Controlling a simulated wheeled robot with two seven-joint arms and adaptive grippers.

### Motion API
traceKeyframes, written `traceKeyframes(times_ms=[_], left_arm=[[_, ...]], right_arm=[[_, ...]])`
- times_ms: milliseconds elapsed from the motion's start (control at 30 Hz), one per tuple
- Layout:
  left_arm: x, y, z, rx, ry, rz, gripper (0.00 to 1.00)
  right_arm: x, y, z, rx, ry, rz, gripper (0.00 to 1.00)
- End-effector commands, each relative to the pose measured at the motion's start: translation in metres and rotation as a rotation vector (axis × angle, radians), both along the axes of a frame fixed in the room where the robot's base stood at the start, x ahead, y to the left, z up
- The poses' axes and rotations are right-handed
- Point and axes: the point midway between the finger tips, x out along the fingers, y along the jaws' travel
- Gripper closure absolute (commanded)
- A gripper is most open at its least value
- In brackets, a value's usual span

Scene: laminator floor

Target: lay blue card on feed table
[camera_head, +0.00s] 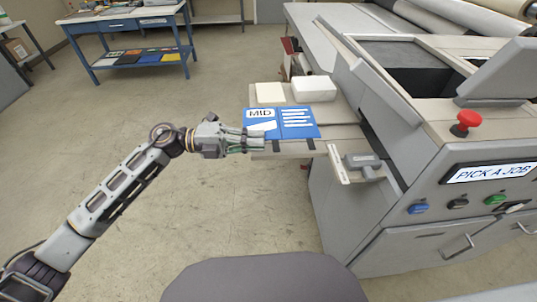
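The blue card (299,122), marked "MID" with white bars, lies flat over the front left of the beige feed table (337,117). My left gripper (255,141) comes in from the left and its fingers are at the card's near left corner. They overlap the card's edge in the picture; I cannot tell whether they are shut on it or whether the card rests fully on the table. My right gripper is not in view.
A white block (314,88) and a cream pad (270,92) sit behind the card. A metal guide with a grey clamp (362,162) stands to its right. The laminator's red button (466,122) and "PICK A JOB" screen (491,172) are farther right. A blue bench (128,28) stands far left.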

Motion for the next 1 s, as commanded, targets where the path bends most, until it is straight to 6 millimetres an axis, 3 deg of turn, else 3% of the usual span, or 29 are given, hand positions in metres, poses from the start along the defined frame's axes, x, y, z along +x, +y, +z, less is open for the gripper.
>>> traceKeyframes(times_ms=[400,1000], left_arm=[[0.0,0.0,-0.051,-0.001,0.002,0.0,1.0],[0.0,0.0,-0.067,0.0,0.003,0.001,1.0]], right_arm=[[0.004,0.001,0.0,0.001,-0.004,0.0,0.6],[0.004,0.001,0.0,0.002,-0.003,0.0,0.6]])
